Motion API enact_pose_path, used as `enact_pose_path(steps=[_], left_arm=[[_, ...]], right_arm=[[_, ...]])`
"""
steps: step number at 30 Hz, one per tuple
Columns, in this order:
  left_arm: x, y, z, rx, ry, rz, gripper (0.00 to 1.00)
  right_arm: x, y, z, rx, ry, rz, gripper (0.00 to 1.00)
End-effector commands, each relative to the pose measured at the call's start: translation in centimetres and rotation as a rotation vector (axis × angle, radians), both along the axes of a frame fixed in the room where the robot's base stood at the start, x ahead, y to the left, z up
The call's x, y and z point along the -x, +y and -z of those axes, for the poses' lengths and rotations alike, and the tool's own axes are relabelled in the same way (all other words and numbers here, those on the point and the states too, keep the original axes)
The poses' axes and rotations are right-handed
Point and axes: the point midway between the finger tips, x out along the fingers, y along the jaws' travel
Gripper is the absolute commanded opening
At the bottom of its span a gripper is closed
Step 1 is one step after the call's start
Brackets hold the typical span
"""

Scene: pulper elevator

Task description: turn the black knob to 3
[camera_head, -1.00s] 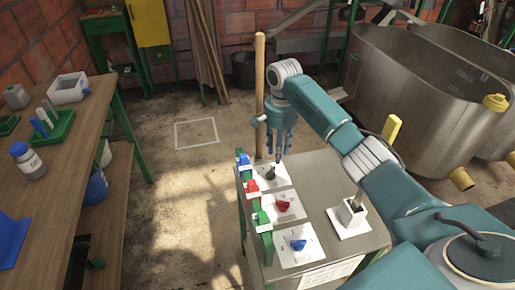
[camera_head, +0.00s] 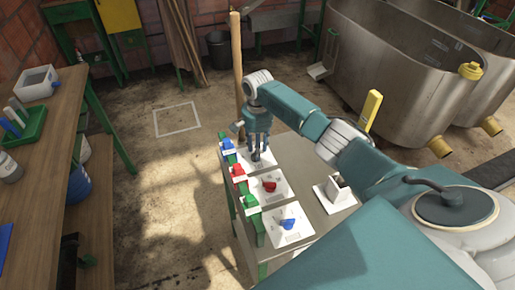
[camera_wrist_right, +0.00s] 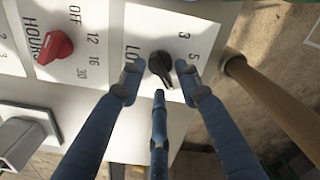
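The black knob (camera_wrist_right: 160,66) sits on a white plate marked "LO", 3 and 5 in the right wrist view. Its bar slants from upper left to lower right; I cannot tell which end is the pointer. My right gripper (camera_wrist_right: 160,76) has its blue fingers spread around the knob, with narrow gaps beside it. In the head view the right gripper (camera_head: 259,150) is down at the far plate of the grey table (camera_head: 312,205) and hides the knob. My left gripper is not in view.
A red knob (camera_head: 269,186) and a blue knob (camera_head: 288,223) sit on nearer plates. A wooden pole (camera_head: 237,75) stands close beyond the gripper. A white holder (camera_head: 338,190) is at the table's right. Steel tanks (camera_head: 385,85) stand behind.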

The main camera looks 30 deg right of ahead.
Motion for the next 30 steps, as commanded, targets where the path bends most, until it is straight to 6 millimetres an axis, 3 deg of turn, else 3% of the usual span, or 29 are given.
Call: enact_pose_path(steps=[8,14,30], left_arm=[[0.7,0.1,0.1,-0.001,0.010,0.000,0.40],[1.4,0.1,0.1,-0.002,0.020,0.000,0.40],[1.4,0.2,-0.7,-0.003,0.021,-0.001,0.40]], right_arm=[[0.0,0.0,0.2,0.000,0.000,-0.001,0.33],[0.0,0.0,0.2,0.000,0.000,-0.001,0.00],[-0.1,0.1,0.0,-0.001,0.000,-0.112,0.00]])
